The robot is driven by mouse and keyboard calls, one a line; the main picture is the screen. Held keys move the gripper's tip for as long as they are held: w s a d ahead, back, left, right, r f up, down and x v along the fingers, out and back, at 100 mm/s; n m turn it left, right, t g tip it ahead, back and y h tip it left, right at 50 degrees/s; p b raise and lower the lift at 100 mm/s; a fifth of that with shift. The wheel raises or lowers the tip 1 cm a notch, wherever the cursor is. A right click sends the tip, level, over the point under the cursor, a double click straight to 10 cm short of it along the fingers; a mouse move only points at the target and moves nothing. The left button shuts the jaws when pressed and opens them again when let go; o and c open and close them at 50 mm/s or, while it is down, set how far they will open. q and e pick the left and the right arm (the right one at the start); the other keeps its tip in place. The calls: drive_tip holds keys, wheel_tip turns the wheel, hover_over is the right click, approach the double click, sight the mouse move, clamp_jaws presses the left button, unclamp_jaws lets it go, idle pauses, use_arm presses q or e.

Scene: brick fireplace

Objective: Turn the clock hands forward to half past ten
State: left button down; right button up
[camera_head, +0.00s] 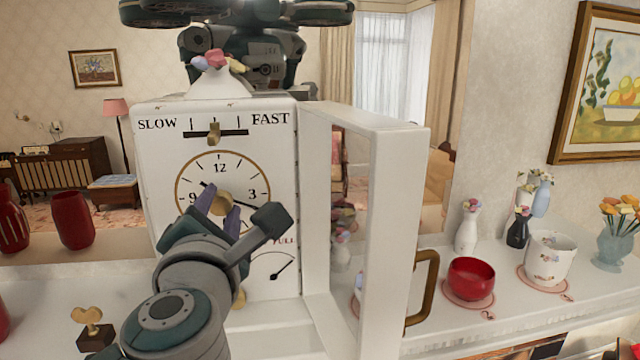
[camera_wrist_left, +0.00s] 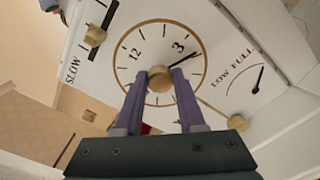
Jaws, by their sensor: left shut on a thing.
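The white clock (camera_head: 160,220) stands upright on the mantel, its round dial (camera_head: 190,170) facing me. My left gripper (camera_head: 222,203) is shut on the gold knob (camera_head: 221,203) at the dial's centre. In the left wrist view, its purple fingers sit on both sides of the knob (camera_wrist_left: 160,78). A long dark hand (camera_wrist_left: 190,60) points a little past 3. In the head view, another hand (camera_head: 207,185) points to the upper left, near 10, partly hidden by the fingers. The clock's framed door (camera_head: 315,200) stands open to the right. My right gripper is not in view.
The door's brass handle (camera_head: 425,285) sticks out at right. A red bowl (camera_head: 472,278), white pot (camera_head: 548,262) and vases stand farther right. Red vases (camera_head: 73,220) stand at left. A gold key (camera_head: 89,315) on a wooden block is at lower left.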

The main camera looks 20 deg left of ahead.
use_arm(q)
drive_tip(key=shift+m, duration=0.4)
drive_tip(key=c, duration=0.5)
unclamp_jaws()
drive_tip(key=shift+s, duration=0.1)
drive_tip(key=b+v, duration=0.3)
drive_tip(key=v, duration=0.6)
drive_tip(key=shift+s+d, duration=0.3)
